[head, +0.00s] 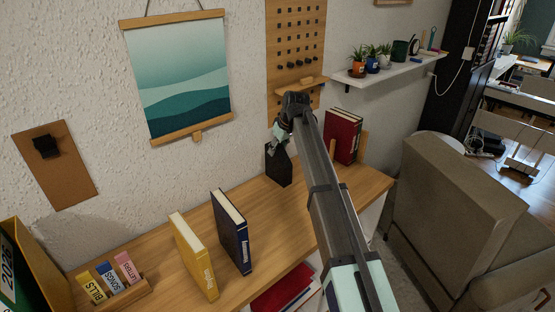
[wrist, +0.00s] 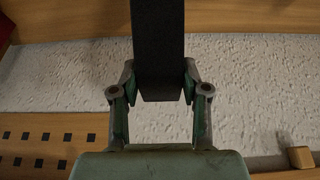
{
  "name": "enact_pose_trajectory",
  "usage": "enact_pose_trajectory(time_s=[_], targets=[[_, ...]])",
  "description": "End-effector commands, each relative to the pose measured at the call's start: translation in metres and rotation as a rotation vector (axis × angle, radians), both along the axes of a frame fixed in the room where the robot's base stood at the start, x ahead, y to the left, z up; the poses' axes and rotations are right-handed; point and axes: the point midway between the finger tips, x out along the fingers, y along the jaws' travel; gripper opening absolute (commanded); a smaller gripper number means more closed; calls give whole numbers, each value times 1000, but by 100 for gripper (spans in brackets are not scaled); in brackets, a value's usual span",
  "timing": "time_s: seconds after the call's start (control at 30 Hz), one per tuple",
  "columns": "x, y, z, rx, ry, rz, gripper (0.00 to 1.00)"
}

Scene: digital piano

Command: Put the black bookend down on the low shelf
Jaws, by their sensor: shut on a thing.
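The black bookend (head: 279,166) is a dark upright plate near the wall, at the back of the low wooden shelf (head: 285,222). My gripper (head: 279,140) is shut on its upper part and reaches it from above. In the wrist view, the bookend (wrist: 158,45) runs between the two fingers of my gripper (wrist: 159,88), which touch its sides. Its lower edge is close to the shelf top; I cannot tell whether it touches. My arm hides part of the shelf to its right.
A red book (head: 343,136) stands right of the bookend. A navy book (head: 231,232) and a yellow book (head: 194,255) stand to the left, with bare shelf between. A pegboard (head: 296,38) and white wall shelf (head: 390,72) with plants are above.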

Motion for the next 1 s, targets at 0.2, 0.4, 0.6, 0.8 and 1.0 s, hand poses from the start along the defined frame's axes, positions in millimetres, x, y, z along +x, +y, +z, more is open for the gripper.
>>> enact_pose_trajectory(time_s=[0.2, 0.4, 0.6, 0.8, 1.0], targets=[[0, 0, -17, 1, -1, 0, 0], [0, 0, -28, 1, -1, 0, 0], [-1, 0, -54, 0, 0, 1, 0], [0, 0, -61, 1, -3, 1, 0], [0, 0, -62, 1, -2, 1, 0]])
